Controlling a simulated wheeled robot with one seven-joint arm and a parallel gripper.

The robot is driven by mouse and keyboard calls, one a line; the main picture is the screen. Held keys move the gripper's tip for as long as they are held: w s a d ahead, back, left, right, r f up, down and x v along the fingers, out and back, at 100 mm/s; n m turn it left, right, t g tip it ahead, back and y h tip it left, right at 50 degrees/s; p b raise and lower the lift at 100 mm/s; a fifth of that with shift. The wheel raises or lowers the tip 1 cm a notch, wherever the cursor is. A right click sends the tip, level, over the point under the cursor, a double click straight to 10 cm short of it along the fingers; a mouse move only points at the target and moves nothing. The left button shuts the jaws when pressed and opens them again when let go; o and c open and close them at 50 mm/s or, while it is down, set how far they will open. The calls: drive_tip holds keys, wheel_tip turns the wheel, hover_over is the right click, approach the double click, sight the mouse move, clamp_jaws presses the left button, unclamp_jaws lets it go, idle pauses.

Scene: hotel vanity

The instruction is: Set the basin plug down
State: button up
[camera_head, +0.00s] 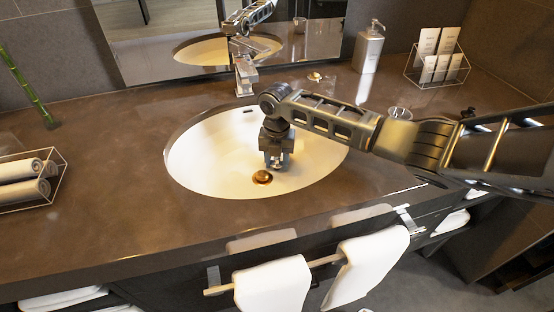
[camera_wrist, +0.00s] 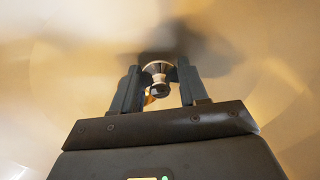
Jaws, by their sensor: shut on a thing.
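My gripper (camera_head: 277,163) hangs over the white oval basin (camera_head: 195,160), pointing down, with its jaws low inside the bowl. In the wrist view, my gripper (camera_wrist: 158,88) is shut on the basin plug (camera_wrist: 158,70), a small metallic piece with a wide round rim and a dark knob between the fingers. In the head view the plug is mostly hidden by the fingers. The copper-coloured drain (camera_head: 262,177) lies on the basin floor, just left of and nearer than my gripper. A sliver of orange shows beside the plug in the wrist view. I cannot tell whether the plug touches the basin.
A chrome tap (camera_head: 244,76) stands behind the basin. A small gold item (camera_head: 315,77), a soap dispenser (camera_head: 369,48), a glass (camera_head: 399,113) and a wire card holder (camera_head: 437,68) are on the back right counter. Rolled towels (camera_head: 25,178) sit at left. The front left counter is clear.

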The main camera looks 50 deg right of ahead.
drive_tip(key=shift+f, duration=0.45)
drive_tip(key=o, duration=1.1)
drive_tip(key=shift+s+f, duration=0.15)
drive_tip(key=shift+f, duration=0.05)
drive_tip(key=shift+o, duration=0.2)
drive_tip(key=shift+s, duration=0.1)
wheel_tip(320, 180, up, 14)
drive_tip(key=shift+w+f, duration=0.15)
drive_tip(key=shift+w, duration=0.1)
